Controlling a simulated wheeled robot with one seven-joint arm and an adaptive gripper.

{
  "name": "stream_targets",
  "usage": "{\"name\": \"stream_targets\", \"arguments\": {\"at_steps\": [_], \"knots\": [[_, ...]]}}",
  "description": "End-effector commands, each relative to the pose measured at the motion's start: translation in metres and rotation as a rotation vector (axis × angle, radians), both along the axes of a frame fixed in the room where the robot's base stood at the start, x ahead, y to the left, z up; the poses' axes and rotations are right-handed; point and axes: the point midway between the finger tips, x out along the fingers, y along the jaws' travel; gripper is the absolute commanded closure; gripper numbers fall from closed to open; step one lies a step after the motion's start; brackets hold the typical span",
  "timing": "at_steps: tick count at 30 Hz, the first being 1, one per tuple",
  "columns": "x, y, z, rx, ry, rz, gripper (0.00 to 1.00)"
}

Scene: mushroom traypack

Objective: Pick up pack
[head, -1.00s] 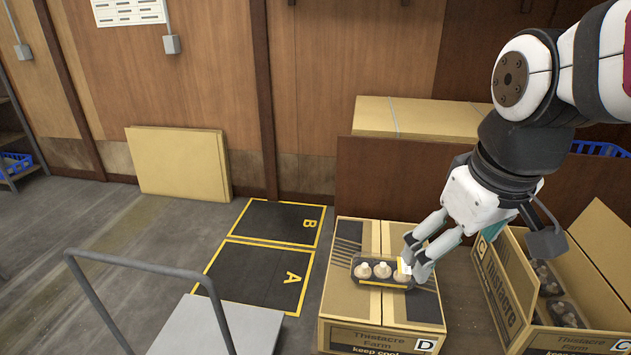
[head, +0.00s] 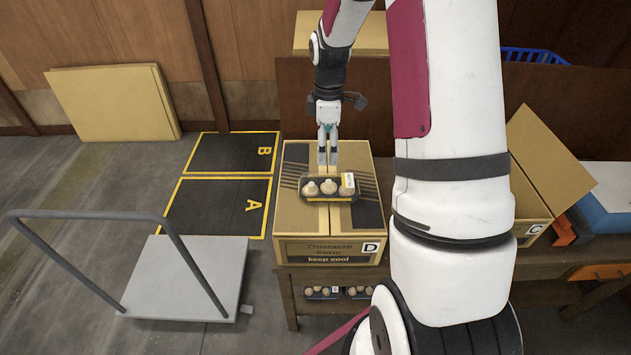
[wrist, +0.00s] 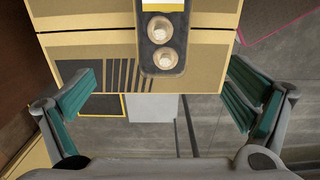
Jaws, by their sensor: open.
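The mushroom pack (head: 327,188), a dark tray with pale mushrooms and a white-and-yellow label, lies on top of the closed cardboard box D (head: 328,250). My gripper (head: 327,157) is above the box's far part, just behind the pack in the head view, pointing down. In the wrist view my gripper (wrist: 160,100) is open, with its green-padded fingers wide apart and nothing between them touching. The pack (wrist: 162,45) shows there at the top centre, between and ahead of the fingers, partly cut off by the frame edge.
Open box C (head: 532,215) stands at the right, partly hidden by my arm. More packs (head: 340,292) sit on a shelf under box D. A grey trolley (head: 190,278) stands at the left. Floor mats A (head: 215,207) and B (head: 232,153) are empty.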

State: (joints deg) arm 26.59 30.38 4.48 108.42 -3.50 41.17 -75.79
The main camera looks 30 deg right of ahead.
Motion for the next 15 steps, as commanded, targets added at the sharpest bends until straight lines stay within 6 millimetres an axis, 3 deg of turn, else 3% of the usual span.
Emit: {"name": "stream_targets", "arguments": {"at_steps": [15], "knots": [[-0.002,-0.001,-0.079,0.003,0.005,0.005,0.02]]}}
